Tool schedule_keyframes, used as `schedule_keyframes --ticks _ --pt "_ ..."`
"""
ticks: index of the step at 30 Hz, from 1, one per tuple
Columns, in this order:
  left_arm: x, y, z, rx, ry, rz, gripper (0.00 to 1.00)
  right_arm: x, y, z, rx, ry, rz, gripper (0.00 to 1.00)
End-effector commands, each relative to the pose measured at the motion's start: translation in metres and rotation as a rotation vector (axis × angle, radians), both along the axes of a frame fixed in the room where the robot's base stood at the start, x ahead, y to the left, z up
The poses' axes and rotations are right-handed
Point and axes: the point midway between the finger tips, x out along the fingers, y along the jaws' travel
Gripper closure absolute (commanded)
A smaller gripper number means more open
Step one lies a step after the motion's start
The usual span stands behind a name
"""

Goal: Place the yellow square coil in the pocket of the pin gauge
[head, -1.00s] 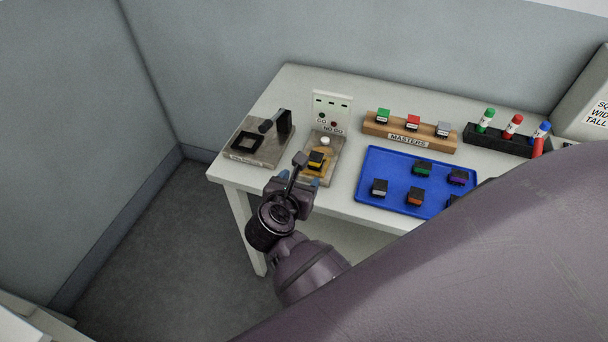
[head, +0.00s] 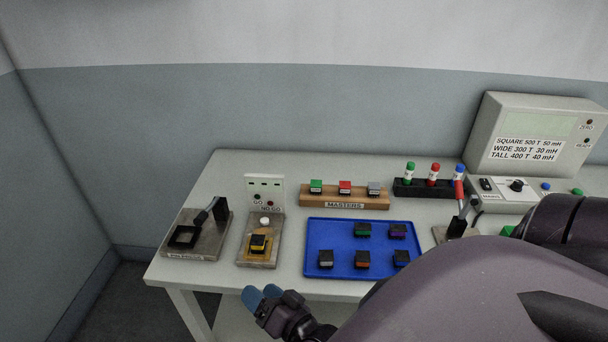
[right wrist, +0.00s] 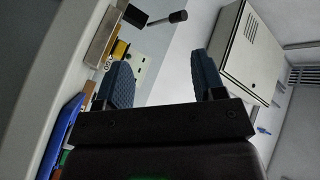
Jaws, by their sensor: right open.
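The yellow square coil (head: 258,242), with a dark top, sits in the pocket of the small GO / NO GO fixture (head: 270,258). It also shows in the right wrist view (right wrist: 120,50). I take this fixture for the pin gauge, though I read no such label on it. My right gripper (head: 262,294) is open and empty, low in front of the table's front edge, apart from the coil. In the right wrist view its blue fingers (right wrist: 161,80) stand wide apart with nothing between them. My left gripper is not in view.
A lever station (head: 205,250) with an empty black square pocket stands left of the fixture. A blue tray (head: 311,270) with several coils lies to the right. Behind are the masters rack (head: 345,204), markers (head: 433,175) and a meter box (head: 540,135).

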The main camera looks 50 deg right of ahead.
Motion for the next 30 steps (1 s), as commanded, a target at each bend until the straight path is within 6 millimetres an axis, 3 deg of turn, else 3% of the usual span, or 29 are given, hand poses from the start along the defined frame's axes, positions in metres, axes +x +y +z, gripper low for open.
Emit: schedule_keyframes --ticks 3,6,10,15,30 --pt "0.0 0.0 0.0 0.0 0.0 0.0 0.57 -0.025 -0.011 -0.038 -0.341 0.174 0.08 0.37" --pt "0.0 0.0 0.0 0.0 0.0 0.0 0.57 -0.045 -0.025 -0.063 -0.579 0.301 0.135 0.37" --pt "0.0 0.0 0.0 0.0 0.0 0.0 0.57 -0.064 -0.041 -0.083 -0.779 0.415 0.184 0.37" --pt "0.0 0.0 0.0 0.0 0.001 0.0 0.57 -0.073 -0.049 -0.092 -0.87 0.468 0.207 0.37" --pt "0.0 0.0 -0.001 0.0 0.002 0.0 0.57 -0.073 -0.049 -0.092 -0.868 0.467 0.206 0.37"
